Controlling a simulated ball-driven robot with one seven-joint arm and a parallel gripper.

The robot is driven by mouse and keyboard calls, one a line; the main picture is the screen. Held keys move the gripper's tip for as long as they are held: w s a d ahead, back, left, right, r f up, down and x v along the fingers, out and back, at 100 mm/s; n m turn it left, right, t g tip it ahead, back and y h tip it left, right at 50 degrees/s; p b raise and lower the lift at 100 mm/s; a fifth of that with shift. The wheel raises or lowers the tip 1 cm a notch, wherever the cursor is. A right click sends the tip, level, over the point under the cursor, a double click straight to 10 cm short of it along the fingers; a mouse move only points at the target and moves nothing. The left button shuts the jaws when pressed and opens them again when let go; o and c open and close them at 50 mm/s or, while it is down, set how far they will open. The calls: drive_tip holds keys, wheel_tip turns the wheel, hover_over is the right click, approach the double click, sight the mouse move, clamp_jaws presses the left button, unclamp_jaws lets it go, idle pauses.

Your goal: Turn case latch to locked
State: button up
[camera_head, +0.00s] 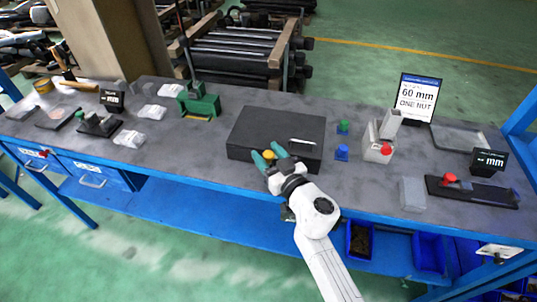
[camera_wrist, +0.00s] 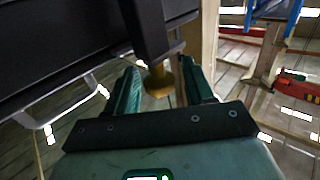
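The black case (camera_head: 262,125) lies on the grey workbench, its front side towards me. A yellow knob (camera_head: 268,154), which looks like the case latch, sits on its front side; it also shows as a gold knob (camera_wrist: 159,84) in the wrist view. My gripper (camera_head: 269,152) is at the case front with its teal fingers on either side of the knob. In the wrist view my gripper (camera_wrist: 160,76) looks open, with narrow gaps beside the knob. I cannot tell whether a finger touches it. Any latch marking is hidden.
Blue (camera_head: 342,152) and green (camera_head: 343,127) small blocks stand right of the case, with a grey holder (camera_head: 371,150) with a red knob beyond. A green device (camera_head: 198,103) stands to the left. A sign (camera_head: 417,97) stands at the back right. The bench front edge runs below the case.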

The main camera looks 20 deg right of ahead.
drive_tip(key=c, duration=0.9)
